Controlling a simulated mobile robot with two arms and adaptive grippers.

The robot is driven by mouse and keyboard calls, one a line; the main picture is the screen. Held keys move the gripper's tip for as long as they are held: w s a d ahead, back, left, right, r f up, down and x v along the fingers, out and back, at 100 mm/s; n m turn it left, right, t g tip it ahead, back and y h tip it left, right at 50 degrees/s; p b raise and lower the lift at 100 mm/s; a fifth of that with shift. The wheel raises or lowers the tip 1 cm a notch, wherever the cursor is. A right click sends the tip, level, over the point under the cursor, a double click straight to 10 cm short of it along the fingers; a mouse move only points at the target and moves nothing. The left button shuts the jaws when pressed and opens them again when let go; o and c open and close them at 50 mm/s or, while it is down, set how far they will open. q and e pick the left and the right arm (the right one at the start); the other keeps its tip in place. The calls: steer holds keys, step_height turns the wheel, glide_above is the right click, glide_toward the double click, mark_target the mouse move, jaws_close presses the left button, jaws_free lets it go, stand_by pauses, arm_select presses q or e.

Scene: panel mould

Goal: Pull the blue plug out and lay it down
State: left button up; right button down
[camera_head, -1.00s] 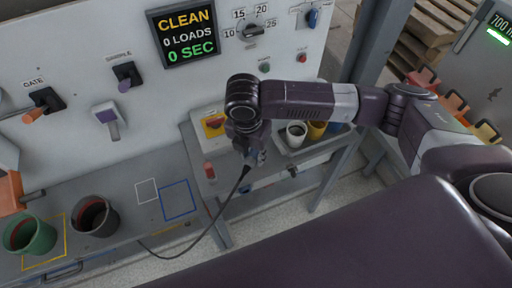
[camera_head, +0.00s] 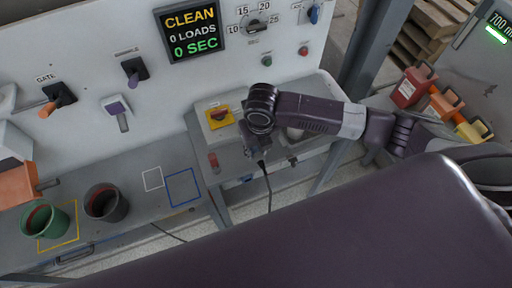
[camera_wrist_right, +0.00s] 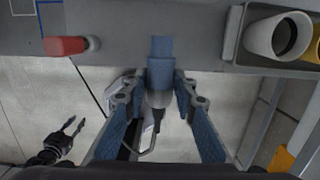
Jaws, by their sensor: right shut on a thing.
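The blue plug (camera_wrist_right: 160,75) is between the blue-padded fingers of my right gripper (camera_wrist_right: 158,92), which is shut on it. The plug has a blue front part, a grey body and a black cable. Its front end points at the grey bench's front edge; I cannot tell whether it still sits in a socket. In the head view my right gripper (camera_head: 254,150) is at the bench's front, with the black cable (camera_head: 266,185) hanging below it. A dark gripper, apparently my left one (camera_wrist_right: 76,124), shows open and empty low in the right wrist view. It is outside the head view.
A blue outline (camera_head: 182,188) and a white outline (camera_head: 152,179) mark the bench top. A green pot (camera_head: 45,222) and a black pot (camera_head: 106,204) stand left. A red-ended part (camera_wrist_right: 68,46) lies left of the plug. A tray with cups (camera_wrist_right: 278,38) is right.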

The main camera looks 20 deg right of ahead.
mark_target(256, 167)
steer(key=shift+f, duration=0.5)
step_height(256, 167, down, 6)
steer(key=b, duration=0.6)
steer(key=shift+f, duration=0.25)
steer(key=c, duration=1.5)
jaws_free()
steer(key=r, duration=0.4)
steer(key=s+r, duration=0.1)
steer(key=r, duration=0.7)
steer(key=shift+s, duration=0.25)
